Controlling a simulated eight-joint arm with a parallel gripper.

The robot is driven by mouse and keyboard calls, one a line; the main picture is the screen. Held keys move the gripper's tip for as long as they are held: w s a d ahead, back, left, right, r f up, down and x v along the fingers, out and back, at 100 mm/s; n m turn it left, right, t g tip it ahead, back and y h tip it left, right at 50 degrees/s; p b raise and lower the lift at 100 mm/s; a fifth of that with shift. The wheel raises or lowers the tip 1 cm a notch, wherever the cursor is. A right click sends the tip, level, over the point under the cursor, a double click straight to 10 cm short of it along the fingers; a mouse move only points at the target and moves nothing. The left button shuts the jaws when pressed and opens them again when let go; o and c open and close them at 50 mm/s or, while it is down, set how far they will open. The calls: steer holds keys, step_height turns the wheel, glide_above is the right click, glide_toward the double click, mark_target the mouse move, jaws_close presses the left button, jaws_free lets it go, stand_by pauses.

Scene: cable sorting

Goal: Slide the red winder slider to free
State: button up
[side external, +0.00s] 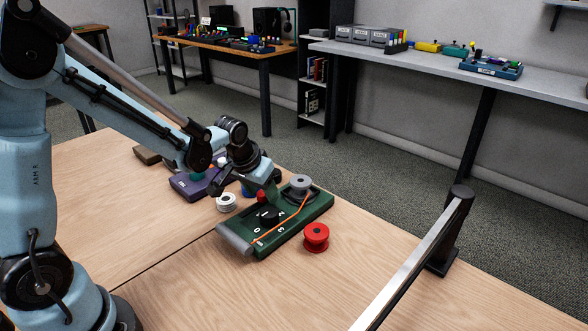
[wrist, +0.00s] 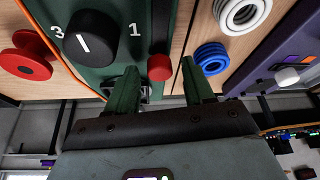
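The winder is a green board (side external: 318,208) with a black dial (side external: 269,216), a grey reel (side external: 299,187) and an orange cable (side external: 285,222) strung along it. Its red slider knob (wrist: 160,68) shows in the wrist view near a slot, right of the black dial (wrist: 90,38). The red knob also shows in the side view (side external: 262,196), just under my gripper. My gripper (wrist: 158,72) is open, with its green fingers to either side of the red knob and a visible gap on both sides. I cannot tell how deep the fingertips reach. The free mark is not legible.
A red spool (side external: 316,236) stands close to the winder's right side. A white spool (side external: 227,202), a blue spool (wrist: 211,57) and a purple device (side external: 190,187) lie on the other side. A metal rail (side external: 405,270) crosses the right of the table. The front table is clear.

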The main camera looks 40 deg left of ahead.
mark_target(248, 210)
jaws_close()
steer(key=shift+s, duration=2.8)
steer(key=shift+o, duration=0.6)
jaws_free()
steer(key=v, duration=1.2)
